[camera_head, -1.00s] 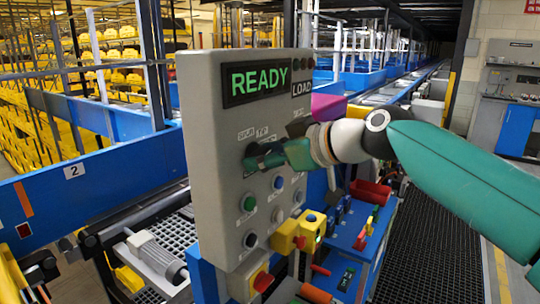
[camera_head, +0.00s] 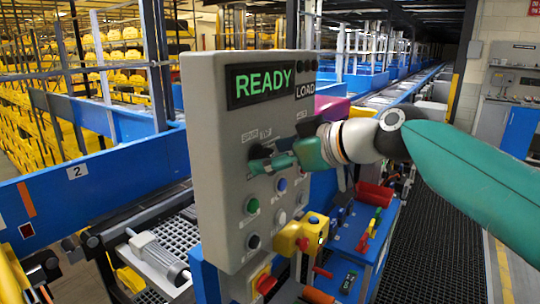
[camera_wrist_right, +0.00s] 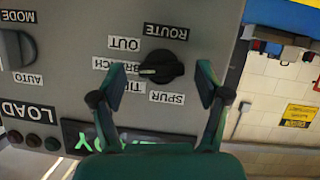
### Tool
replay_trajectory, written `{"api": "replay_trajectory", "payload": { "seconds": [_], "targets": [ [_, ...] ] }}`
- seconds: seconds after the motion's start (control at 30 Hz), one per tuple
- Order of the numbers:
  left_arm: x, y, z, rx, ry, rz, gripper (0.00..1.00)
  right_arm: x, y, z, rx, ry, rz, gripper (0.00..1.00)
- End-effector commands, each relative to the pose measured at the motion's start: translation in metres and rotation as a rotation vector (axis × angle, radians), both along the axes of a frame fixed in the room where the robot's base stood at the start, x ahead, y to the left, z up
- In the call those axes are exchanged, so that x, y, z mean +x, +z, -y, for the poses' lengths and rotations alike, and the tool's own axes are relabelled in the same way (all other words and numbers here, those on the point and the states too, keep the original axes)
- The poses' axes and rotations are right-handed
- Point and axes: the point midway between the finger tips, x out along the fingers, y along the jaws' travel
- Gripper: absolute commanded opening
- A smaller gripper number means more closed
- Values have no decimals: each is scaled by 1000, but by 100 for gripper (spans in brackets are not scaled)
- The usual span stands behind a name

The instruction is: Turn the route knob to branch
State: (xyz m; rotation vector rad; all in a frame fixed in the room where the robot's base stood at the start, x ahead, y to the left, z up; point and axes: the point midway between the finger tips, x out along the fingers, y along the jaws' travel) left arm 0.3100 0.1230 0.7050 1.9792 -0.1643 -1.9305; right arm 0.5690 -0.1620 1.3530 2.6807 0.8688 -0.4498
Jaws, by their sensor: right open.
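The black round route knob (camera_wrist_right: 160,67) is on the grey control panel (camera_head: 213,180). In the right wrist view, which is upside down, its pale pointer mark is at the left, toward the partly covered BRANCH label (camera_wrist_right: 108,63). The TILT label (camera_wrist_right: 132,87) and SPUR label (camera_wrist_right: 166,98) are below, and the OUT label (camera_wrist_right: 124,43) is above. My right gripper (camera_wrist_right: 159,84) is open, with one finger on each side of the knob and visible gaps between. In the head view my right gripper (camera_head: 270,162) is at the panel face, hiding part of the knob area. My left gripper is not in view.
A mode knob (camera_wrist_right: 17,48) is beside the route knob on the panel. The lit READY display (camera_head: 262,82) is above, several round buttons (camera_head: 252,205) below. A blue conveyor (camera_head: 85,175) runs at left.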

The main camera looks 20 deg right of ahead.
Motion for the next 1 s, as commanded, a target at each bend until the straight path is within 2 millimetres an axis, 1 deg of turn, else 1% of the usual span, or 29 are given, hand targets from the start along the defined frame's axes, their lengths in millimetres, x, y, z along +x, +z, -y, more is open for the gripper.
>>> {"api": "replay_trajectory", "payload": {
  "seconds": [0.3, 0.5, 0.7, 1.0],
  "targets": [
    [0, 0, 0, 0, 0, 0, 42, -47, 24, 33, 2, -3, 5, 75],
    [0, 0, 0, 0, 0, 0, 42, -71, 36, 49, 3, -2, 4, 75],
    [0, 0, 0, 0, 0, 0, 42, -81, 40, 56, 3, -2, 3, 75],
    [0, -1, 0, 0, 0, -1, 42, -82, 40, 56, 2, 0, 3, 75]
  ]
}}
